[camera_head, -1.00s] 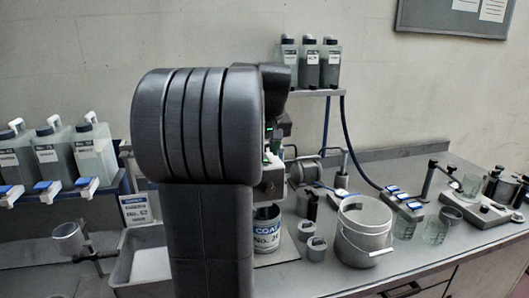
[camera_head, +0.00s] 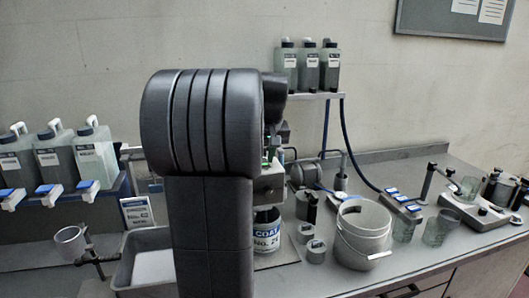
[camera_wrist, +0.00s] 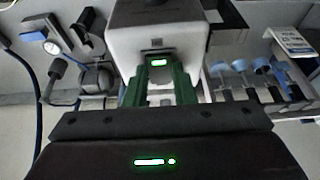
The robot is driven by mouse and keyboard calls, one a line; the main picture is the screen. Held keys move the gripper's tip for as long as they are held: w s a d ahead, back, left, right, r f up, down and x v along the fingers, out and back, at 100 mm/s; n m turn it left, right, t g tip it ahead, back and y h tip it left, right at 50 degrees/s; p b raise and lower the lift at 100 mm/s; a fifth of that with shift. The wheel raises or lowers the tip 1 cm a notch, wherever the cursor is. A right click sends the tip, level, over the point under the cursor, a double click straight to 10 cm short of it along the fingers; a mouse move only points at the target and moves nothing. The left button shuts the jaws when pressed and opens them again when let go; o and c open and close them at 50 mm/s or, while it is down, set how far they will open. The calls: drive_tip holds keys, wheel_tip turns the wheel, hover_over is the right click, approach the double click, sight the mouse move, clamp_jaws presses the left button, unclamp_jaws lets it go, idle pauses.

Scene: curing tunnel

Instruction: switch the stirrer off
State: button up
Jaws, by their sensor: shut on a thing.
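The stirrer (camera_wrist: 157,38) is a pale grey box with a dark top, filling the upper middle of the wrist view. A small green light (camera_wrist: 158,62) glows on its near face. My gripper (camera_wrist: 159,78) has green fingers that reach up to this face and are shut on a small part there, which looks like the stirrer's switch; the fingers largely hide it. My arm hides most of the gripper there.
A metal bucket (camera_head: 362,235) and small grey pots (camera_head: 316,250) stand right of the can. Bottles (camera_head: 95,150) with blue taps stand on the left rack. A grey tray (camera_head: 125,270) lies below them.

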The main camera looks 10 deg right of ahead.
drive_tip(key=shift+w+r+g+p, duration=0.35)
drive_tip(key=shift+g+p, duration=0.45)
drive_tip(key=shift+p, duration=1.35)
drive_tip(key=shift+g+p, duration=0.3)
drive_tip(key=shift+p, duration=0.45)
drive_tip(key=shift+f, duration=0.15)
drive_tip(key=o, duration=1)
drive_tip(key=shift+f, duration=0.1)
drive_tip(key=r, duration=0.4)
drive_tip(key=s+r, duration=0.1)
drive_tip(key=r, duration=0.8)
drive_tip(key=shift+s+r, duration=0.4)
drive_tip(key=shift+f, duration=0.15)
